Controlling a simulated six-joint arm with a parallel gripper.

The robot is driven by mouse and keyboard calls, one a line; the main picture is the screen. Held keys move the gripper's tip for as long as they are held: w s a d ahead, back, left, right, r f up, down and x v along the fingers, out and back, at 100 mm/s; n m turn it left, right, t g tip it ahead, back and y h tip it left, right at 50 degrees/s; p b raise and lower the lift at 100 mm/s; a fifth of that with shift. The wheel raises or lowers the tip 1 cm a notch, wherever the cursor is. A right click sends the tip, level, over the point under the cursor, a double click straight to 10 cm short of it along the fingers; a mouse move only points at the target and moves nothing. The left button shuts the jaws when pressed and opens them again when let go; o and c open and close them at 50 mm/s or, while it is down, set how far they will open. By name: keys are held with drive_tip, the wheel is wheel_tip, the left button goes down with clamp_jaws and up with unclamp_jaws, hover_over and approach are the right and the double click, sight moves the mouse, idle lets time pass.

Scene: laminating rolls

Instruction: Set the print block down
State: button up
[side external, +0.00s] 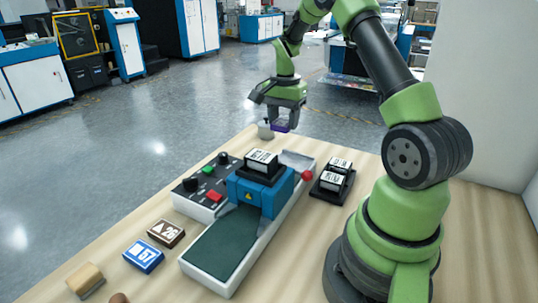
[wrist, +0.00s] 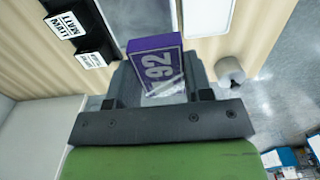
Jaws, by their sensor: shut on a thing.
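The print block (wrist: 155,60), purple with a white 92 on its face, sits between the fingers of my gripper (wrist: 160,88) in the wrist view. My gripper is shut on it. In the side external view my gripper (side external: 284,118) is over the far end of the wooden table, beyond the laminating machine. Only a small purple strip of the block (side external: 281,128) shows below the fingers there. The block appears to be above the tabletop; I cannot tell whether it touches anything.
A grey cylinder (side external: 265,131) stands near the block. The blue laminator (side external: 262,192) has a red knob (side external: 307,175) and a black-and-white block on top. A black holder (side external: 333,183) with two labelled blocks is to its right. Blue (side external: 144,256) and brown (side external: 166,233) blocks lie front left.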

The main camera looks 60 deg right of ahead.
drive_tip(key=w+f, duration=0.3)
drive_tip(key=w, duration=0.5)
drive_tip(key=f, duration=1)
drive_tip(key=shift+d, duration=0.3)
drive_tip(key=shift+f, duration=0.15)
